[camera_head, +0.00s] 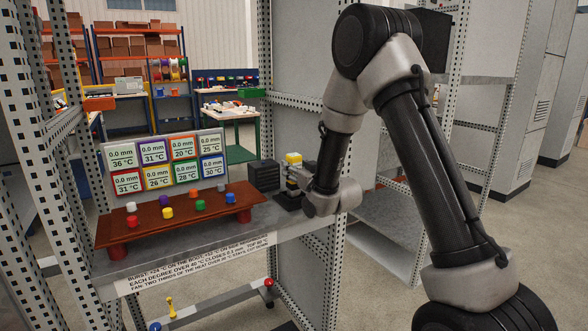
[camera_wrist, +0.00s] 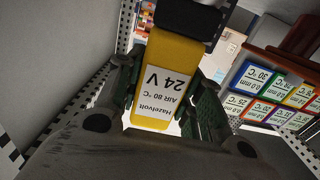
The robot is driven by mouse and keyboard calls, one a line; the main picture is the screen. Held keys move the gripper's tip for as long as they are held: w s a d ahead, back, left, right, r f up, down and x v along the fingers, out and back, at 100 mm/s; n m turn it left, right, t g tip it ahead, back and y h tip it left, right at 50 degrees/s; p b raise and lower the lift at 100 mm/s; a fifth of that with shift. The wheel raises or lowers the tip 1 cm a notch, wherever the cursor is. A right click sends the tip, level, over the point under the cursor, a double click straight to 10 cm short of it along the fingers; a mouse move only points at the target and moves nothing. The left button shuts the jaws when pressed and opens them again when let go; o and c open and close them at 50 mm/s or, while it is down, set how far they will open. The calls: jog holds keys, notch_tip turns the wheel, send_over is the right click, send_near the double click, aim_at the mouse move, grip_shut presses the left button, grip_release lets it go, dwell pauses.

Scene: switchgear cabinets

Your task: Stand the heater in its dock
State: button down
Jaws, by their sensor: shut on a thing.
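The heater is a yellow block labelled "Hazelvolt AIR 80 °C 24 V" (camera_wrist: 163,85) with a black end (camera_wrist: 187,16). In the wrist view it sits between the two dark fingers of my gripper (camera_wrist: 168,78), which is shut on it. In the head view the heater's yellow part (camera_head: 293,158) shows above my gripper (camera_head: 294,174), over the right end of the grey shelf. A low black piece (camera_head: 289,199) is beneath the gripper. I cannot tell whether it is the dock, or whether the heater touches it.
A dark ribbed box (camera_head: 264,175) stands left of the gripper. A brown raised board (camera_head: 180,218) with several coloured knobs fills the shelf's left and middle. Behind it is a panel of temperature displays (camera_head: 168,163). A perforated upright (camera_head: 341,225) stands close right of the shelf.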

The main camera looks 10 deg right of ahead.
jog(key=shift+f, duration=0.1)
jog(key=c, duration=0.9)
grip_release()
jog(key=shift+o, duration=0.2)
jog(key=shift+f, duration=0.1)
jog(key=v, duration=0.7)
jog(key=shift+s, duration=0.25)
jog(key=shift+d, duration=0.1)
